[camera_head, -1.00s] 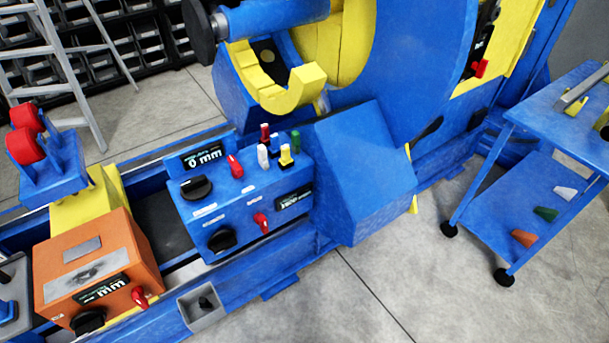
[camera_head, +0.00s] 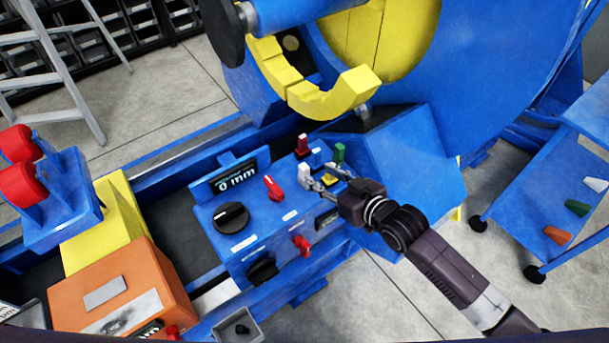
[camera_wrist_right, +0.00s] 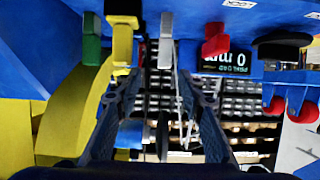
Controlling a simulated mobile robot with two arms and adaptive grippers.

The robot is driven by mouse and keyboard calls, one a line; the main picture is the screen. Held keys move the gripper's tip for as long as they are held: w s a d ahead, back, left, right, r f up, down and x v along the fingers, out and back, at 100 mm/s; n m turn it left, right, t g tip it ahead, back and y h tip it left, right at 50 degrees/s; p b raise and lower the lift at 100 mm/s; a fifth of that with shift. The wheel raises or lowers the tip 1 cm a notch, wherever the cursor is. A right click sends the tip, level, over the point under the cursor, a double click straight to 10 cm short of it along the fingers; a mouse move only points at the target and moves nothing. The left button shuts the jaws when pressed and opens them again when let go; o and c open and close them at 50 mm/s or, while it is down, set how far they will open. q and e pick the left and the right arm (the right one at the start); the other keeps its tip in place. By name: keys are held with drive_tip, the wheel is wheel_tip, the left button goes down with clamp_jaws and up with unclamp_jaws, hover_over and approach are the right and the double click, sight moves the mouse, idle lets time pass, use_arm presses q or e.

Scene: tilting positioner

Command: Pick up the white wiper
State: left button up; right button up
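The white wiper (camera_head: 304,172) stands upright on top of the blue control box, among red, green, yellow and blue pieces. My right gripper (camera_head: 319,177) is over the box top, just right of the white wiper, its fingers spread and pointing left. In the right wrist view the white wiper (camera_wrist_right: 166,40) appears between the open fingertips (camera_wrist_right: 158,88), beyond them, with a yellow piece (camera_wrist_right: 123,45) close to the left fingertip. I see no contact with the wiper. My left gripper is not in view.
A green piece (camera_head: 339,152) and a red piece (camera_head: 302,147) stand close to the wiper. Black knobs and red switches (camera_head: 273,187) stick out of the box. A blue cart at right holds a loose white piece (camera_head: 595,184). A yellow curved arm (camera_head: 335,95) rises behind.

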sight(305, 167)
drive_tip(key=x, duration=0.6)
drive_tip(key=shift+a, duration=0.5)
drive_tip(key=shift+w+a+f, duration=0.25)
drive_tip(key=shift+w+a, duration=0.1)
drive_tip(key=shift+w, duration=0.15)
clamp_jaws()
